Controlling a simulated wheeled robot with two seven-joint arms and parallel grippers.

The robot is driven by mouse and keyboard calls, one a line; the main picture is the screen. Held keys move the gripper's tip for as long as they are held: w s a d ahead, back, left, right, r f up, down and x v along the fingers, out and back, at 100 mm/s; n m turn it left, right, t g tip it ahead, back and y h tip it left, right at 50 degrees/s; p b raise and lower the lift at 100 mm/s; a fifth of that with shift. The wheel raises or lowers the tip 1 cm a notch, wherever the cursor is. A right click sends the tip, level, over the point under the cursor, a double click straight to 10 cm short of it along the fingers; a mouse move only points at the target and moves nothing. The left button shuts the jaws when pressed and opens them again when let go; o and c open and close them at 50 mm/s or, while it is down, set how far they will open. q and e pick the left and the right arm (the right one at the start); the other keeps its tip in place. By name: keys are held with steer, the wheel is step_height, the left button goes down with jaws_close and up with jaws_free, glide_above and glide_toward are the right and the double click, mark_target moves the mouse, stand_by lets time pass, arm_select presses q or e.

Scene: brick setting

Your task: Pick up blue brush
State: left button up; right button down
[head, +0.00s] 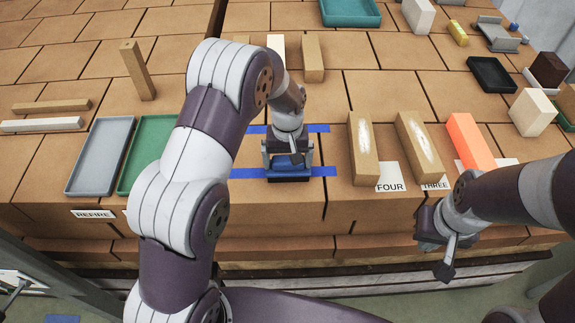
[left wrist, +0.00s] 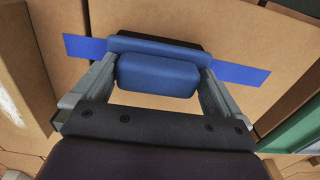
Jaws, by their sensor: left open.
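The blue brush (left wrist: 157,76) lies on the brick surface by a strip of blue tape, with a blue handle over a darker base. In the head view the brush (head: 289,177) shows just below my left gripper (head: 287,160). My left gripper is open, with one finger on each side of the brush in the left wrist view. I cannot tell if the fingers touch it. My right gripper (head: 434,232) hangs near the front edge at the right, and whether it is open or shut is unclear.
Grey (head: 100,157) and green (head: 151,152) trays lie left of my left arm. Tan bricks (head: 362,148) with white streaks and an orange brick (head: 470,141) stand to the right, near FOUR (head: 391,182) and THREE (head: 432,178) labels. Blue tape (head: 246,173) runs beside the brush.

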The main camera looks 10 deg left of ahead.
arm_select(q)
steer(key=shift+d, duration=0.2)
steer(key=c, duration=0.8)
steer(key=shift+w+d, duration=0.1)
steer(key=shift+d, duration=0.05)
steer(key=shift+r, duration=0.15)
steer(key=shift+a+r+b, duration=0.2)
steer(key=shift+r+b, duration=0.1)
steer(key=shift+b, duration=0.15)
step_height(320, 180, up, 2)
steer(key=shift+d+r+b, duration=0.1)
steer(key=shift+r+b, duration=0.15)
steer(key=shift+b, duration=0.5)
steer(key=w+d+r, duration=0.2)
steer(key=r, duration=0.1)
steer(key=shift+d, duration=0.1)
steer(key=w+d+r+p, duration=0.1)
steer(key=w+d+p, duration=0.1)
steer(key=p, duration=0.2)
steer(key=w+d+r+p, duration=0.1)
steer(key=w+r+p, duration=0.1)
steer(key=p, duration=0.2)
steer(key=w+d+r+p, duration=0.1)
steer(key=w+d+p, duration=0.1)
steer(key=p, duration=0.2)
steer(key=shift+w+d+r, duration=0.2)
steer(key=shift+d+r, duration=0.15)
arm_select(e)
step_height(320, 180, up, 10)
steer(key=shift+d, duration=0.2)
